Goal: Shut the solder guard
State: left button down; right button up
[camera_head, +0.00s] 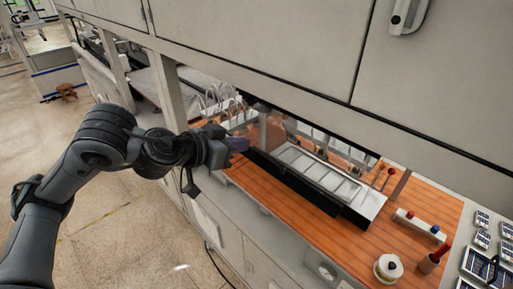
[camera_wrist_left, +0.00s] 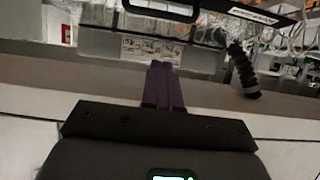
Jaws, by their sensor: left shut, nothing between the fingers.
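My left gripper (camera_head: 238,144) reaches in from the left in the head view, its purple fingers at the left end of the bench opening. In the left wrist view the fingers (camera_wrist_left: 163,85) are together with nothing between them. Ahead of them, at the top of that view, is a dark loop handle (camera_wrist_left: 160,10) on what looks like a clear panel, probably the solder guard; the fingers are apart from it. In the head view a long metal tray (camera_head: 318,176) lies uncovered in a black-edged station. I cannot make out the guard clearly there. My right gripper is not in view.
A grey cabinet (camera_head: 270,40) overhangs the orange bench top (camera_head: 365,240). A button box (camera_head: 420,226), a white spool (camera_head: 388,267) and a red-handled tool (camera_head: 436,258) stand at the right. A black ribbed part (camera_wrist_left: 243,72) shows right of the fingers in the wrist view.

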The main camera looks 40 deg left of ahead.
aim_at(255, 148)
pick_arm(q)
jog(key=w+f, duration=0.6)
jog(key=shift+d+b, duration=0.15)
jog(key=shift+b, duration=0.15)
